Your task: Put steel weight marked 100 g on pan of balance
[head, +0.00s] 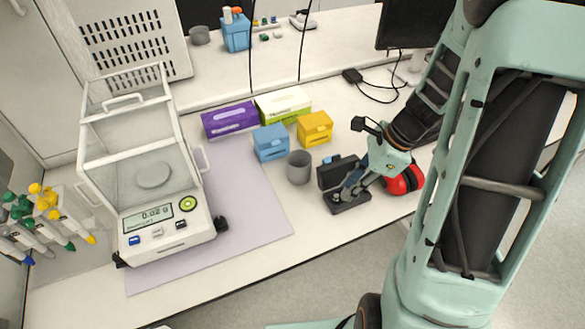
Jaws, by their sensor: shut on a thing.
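The balance (165,232) stands at the left in the head view, with a clear glass draft shield. Its round pan (155,174) is bare, and its display reads about 0.02 g. An open black case (352,205) with a raised lid lies on the bench right of centre. My gripper (346,190) is low over this case, its fingers shut on a small steel weight (337,196) at the case's left part. The weight is tiny and partly hidden by the fingers; its marking cannot be read, and I cannot tell whether it is clear of the case.
A grey cup (299,167), blue box (271,143), yellow box (314,128) and purple glove box (230,119) stand behind and left of my gripper. Red ear muffs (407,180) lie at its right. Pipettes (45,215) hang at far left. The lilac mat (250,215) is clear right of the balance.

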